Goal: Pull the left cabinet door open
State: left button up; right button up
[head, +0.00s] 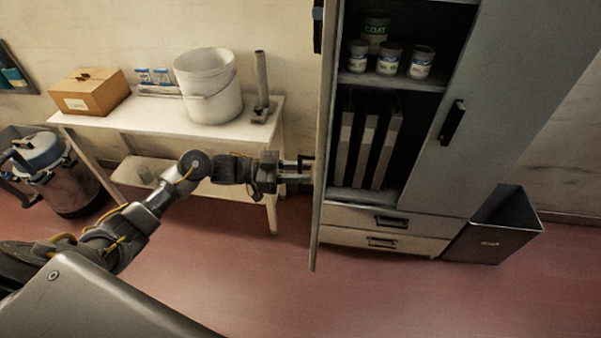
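The tall grey cabinet stands right of centre. Its left door (325,130) is swung wide open and shows almost edge-on. A dark handle (318,27) sits on that door's outer side near the top of the picture. The right door (490,110) is shut and has a black handle (451,122). My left gripper (304,170) is at the left door's outer side, well below its handle in the picture. Its fingers look apart with nothing between them. The tips are at or very near the door panel; I cannot tell whether they touch. My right gripper is out of view.
Inside the cabinet are several cans (390,58) and binders (365,145); drawers (385,220) are below. A white table (130,118) with a bucket (208,88) and box (90,92) stands left, near my arm. A dark bin (492,235) stands right. The front floor is clear.

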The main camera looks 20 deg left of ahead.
pick_arm(q)
jog(key=shift+o, duration=1.3)
jog(key=shift+a+f, duration=0.1)
jog(key=b+v, duration=0.3)
jog(key=v, duration=0.7)
jog(key=shift+s+a+b, duration=0.2)
jog(key=shift+a+b, duration=0.1)
jog(key=shift+b, duration=0.05)
